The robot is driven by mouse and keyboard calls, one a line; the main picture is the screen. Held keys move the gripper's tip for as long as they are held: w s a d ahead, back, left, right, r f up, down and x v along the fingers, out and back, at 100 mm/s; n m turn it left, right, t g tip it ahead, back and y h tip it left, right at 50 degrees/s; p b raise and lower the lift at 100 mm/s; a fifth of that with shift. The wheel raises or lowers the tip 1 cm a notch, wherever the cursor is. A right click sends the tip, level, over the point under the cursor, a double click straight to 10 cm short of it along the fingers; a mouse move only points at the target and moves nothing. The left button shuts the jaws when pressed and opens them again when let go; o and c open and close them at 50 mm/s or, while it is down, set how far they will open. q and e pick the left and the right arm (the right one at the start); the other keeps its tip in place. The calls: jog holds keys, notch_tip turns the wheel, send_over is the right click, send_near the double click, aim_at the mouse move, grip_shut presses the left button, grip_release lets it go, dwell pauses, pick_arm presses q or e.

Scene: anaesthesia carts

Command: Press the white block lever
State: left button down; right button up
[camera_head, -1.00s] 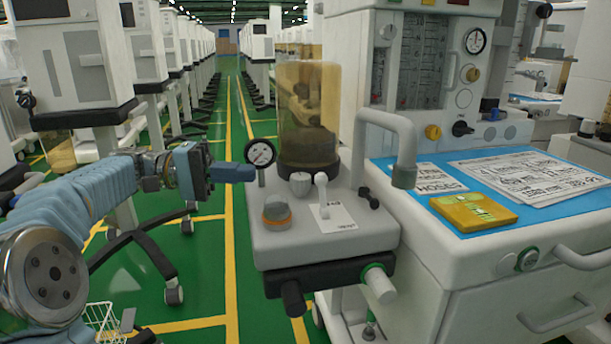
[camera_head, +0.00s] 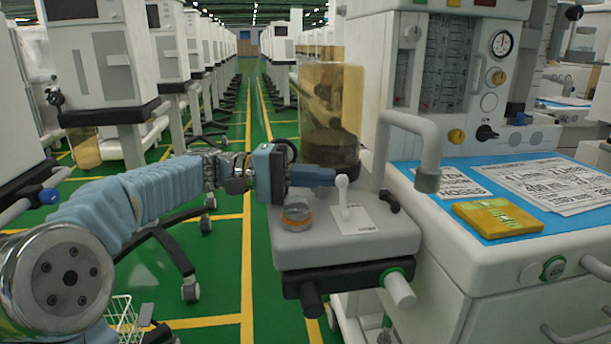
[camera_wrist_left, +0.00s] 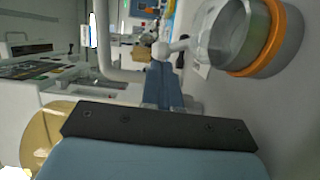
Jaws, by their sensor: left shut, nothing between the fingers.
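The white lever (camera_head: 342,196) stands upright with a round tip on the grey block of the nearest cart, beside a white label (camera_head: 362,222). It also shows in the wrist view (camera_wrist_left: 168,48), just past the fingertips. My left gripper (camera_head: 328,177) comes in from the left, level with the lever's tip. Its blue fingers are shut and empty, and they also show in the wrist view (camera_wrist_left: 163,82). The fingertips are very close to the lever's tip; I cannot tell whether they touch. My right gripper is not in view.
A grey knob with an orange ring (camera_head: 297,217) is on the same block, below the gripper. A brown transparent canister (camera_head: 331,115) stands behind. A bent grey pipe (camera_head: 425,150) rises to the right. A yellow pack (camera_head: 497,217) lies on the blue top.

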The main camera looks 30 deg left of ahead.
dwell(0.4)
pick_arm(q)
jog(key=shift+s+d+r+m+b, duration=0.1)
jog(key=shift+m+b, duration=0.2)
jog(key=shift+m, duration=0.1)
